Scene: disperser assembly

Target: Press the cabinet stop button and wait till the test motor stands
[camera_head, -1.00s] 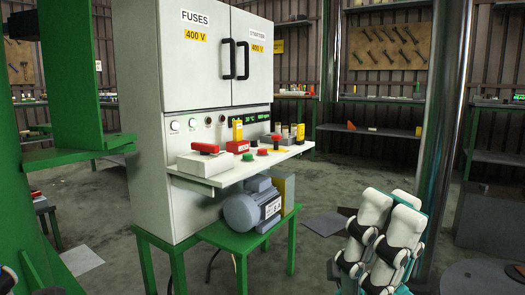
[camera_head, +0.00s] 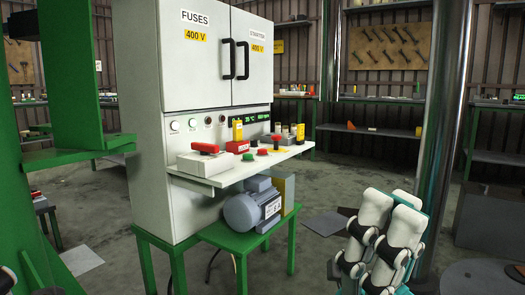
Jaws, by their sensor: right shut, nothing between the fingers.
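The grey-white cabinet (camera_head: 150,140) stands left of centre, with a small shelf (camera_head: 225,178) on its front. Which one is the stop button I cannot read. The grey test motor (camera_head: 250,206) sits below the shelf on a green stand; whether its shaft turns cannot be seen. My right gripper (camera_head: 392,210), with white fingers, is shut and empty at the lower right, well apart from the buttons.
A red-handled switch (camera_head: 206,149) and yellow and red blocks share the shelf. A green post (camera_head: 66,70) stands at the left. A shiny metal column (camera_head: 445,80) rises behind my right gripper. Open floor (camera_head: 325,175) lies between the cabinet and that gripper.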

